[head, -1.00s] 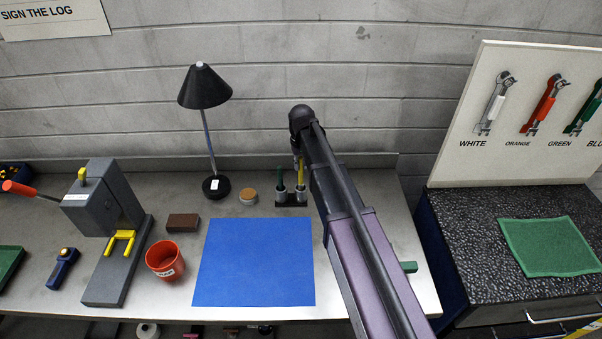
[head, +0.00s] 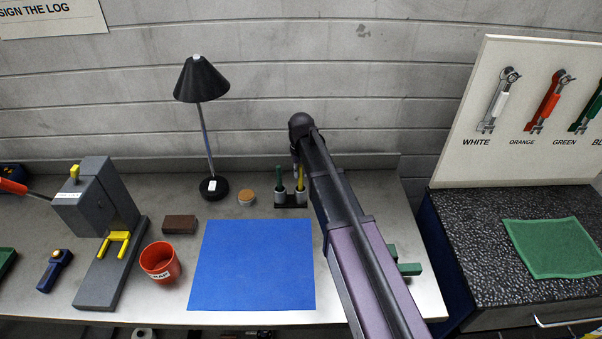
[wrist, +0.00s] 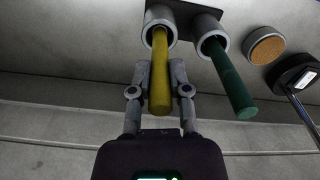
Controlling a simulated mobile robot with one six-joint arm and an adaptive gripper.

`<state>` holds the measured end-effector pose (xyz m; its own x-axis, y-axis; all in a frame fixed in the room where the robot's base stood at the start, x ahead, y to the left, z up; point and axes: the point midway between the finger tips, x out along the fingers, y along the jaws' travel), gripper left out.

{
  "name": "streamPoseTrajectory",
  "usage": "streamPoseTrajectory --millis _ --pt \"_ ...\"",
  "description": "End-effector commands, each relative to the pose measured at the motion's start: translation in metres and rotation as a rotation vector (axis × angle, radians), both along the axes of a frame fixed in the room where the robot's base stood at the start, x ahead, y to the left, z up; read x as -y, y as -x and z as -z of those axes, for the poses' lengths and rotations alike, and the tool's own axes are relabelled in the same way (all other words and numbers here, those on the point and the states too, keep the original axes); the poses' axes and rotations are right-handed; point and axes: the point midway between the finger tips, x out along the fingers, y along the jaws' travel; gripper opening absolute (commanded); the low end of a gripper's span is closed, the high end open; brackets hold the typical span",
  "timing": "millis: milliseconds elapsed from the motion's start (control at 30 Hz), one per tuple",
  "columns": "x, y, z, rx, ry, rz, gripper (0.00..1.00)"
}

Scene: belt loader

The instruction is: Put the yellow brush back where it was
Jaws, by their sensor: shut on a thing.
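The yellow brush (wrist: 159,75) stands with its lower end in one grey cup of a small dark holder (wrist: 185,8). My gripper (wrist: 160,80) has its two fingers on either side of the yellow handle, closed on it below the cup in the wrist view. How deep the brush sits inside the cup is hidden. A green brush (wrist: 228,78) leans in the other cup beside it. In the head view the yellow brush (head: 300,174) and the holder (head: 285,205) show just left of my arm, which hides part of that area.
A cork disc (head: 246,197) and a black lamp (head: 201,82) stand left of the holder. A blue mat (head: 252,275) lies bare in front. A red cup (head: 160,262), a brown block (head: 180,224) and a grey press (head: 97,205) are further left. Green pieces (head: 409,269) lie right of my arm.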

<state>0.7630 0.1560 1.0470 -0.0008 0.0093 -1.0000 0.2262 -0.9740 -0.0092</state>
Motion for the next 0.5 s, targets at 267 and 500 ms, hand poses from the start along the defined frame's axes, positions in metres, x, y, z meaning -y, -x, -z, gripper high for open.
streamPoseTrajectory --millis 267,500 --pt "-0.0003 0.0001 0.0028 0.000 0.000 0.000 0.58" --pt "-0.0004 0.0001 0.0028 0.000 0.000 -0.001 0.58"
